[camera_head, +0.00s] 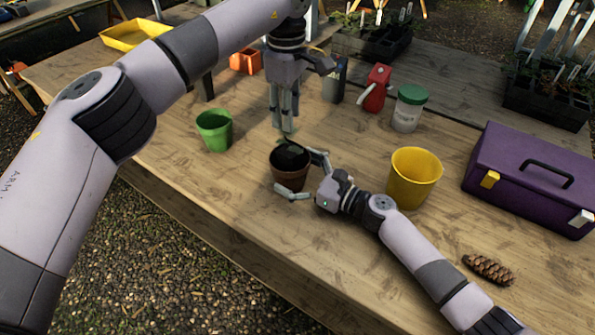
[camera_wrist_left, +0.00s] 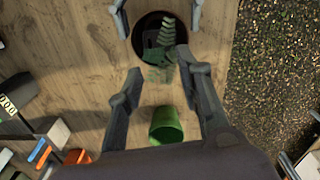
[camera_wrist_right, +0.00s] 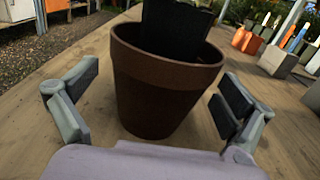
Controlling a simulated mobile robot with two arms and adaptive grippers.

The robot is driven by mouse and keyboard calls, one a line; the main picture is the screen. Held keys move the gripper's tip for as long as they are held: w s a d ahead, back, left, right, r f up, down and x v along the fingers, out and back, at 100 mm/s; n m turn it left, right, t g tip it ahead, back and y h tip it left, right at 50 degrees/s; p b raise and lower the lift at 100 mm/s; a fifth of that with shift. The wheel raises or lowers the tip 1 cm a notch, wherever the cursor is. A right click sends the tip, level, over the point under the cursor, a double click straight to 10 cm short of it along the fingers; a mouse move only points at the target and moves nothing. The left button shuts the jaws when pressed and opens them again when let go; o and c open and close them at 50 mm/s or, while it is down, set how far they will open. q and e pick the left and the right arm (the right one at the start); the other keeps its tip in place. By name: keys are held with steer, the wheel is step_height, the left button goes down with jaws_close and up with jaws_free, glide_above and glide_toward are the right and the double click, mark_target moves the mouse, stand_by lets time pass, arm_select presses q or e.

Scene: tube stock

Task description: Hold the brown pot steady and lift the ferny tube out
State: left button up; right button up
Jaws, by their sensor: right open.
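The brown pot (camera_head: 289,178) stands upright on the table in the head view, and it fills the middle of the right wrist view (camera_wrist_right: 160,95). The ferny tube, dark and square-looking (camera_wrist_right: 175,28), stands in it; its green fronds (camera_wrist_left: 168,45) show from above in the left wrist view. My left gripper (camera_head: 287,128) points down just above the pot. Its fingers are apart (camera_wrist_left: 162,82), with frond tips near or between them. My right gripper (camera_head: 305,178) is low beside the pot, open, with one finger on each side of it (camera_wrist_right: 160,90); gaps show between fingers and pot wall.
A green pot (camera_head: 215,132) stands to the left and a yellow pot (camera_head: 416,180) to the right. A red can (camera_head: 376,90), a green-lidded jar (camera_head: 408,110) and a purple toolbox (camera_head: 530,180) are behind and right. A pine cone (camera_head: 488,269) lies near my right arm.

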mark_target(290, 149)
arm_select(q)
steer(key=shift+o, duration=0.2)
arm_select(e)
steer(key=c, duration=1.3)
arm_select(q)
steer(key=shift+o, duration=0.7)
steer(key=shift+s+d, duration=0.15)
steer(key=shift+d, duration=0.05)
steer(key=shift+o, duration=0.7)
steer(key=s+d+m+t+y, duration=0.2)
steer(key=y, duration=0.1)
steer(key=shift+s+d, duration=0.1)
steer(key=shift+d, duration=0.3)
arm_select(e)
steer(key=shift+d, duration=0.1)
arm_select(q)
steer(key=shift+t, duration=0.4)
steer(key=x, duration=0.6)
steer(key=shift+a, duration=0.1)
arm_select(e)
steer(key=shift+a, duration=0.2)
arm_select(q)
steer(key=shift+a+f, duration=0.1)
steer(key=shift+f, duration=0.6)
arm_select(e)
steer(key=shift+d, duration=0.1)
arm_select(q)
steer(key=shift+y, duration=0.3)
steer(key=shift+x, duration=2.2)
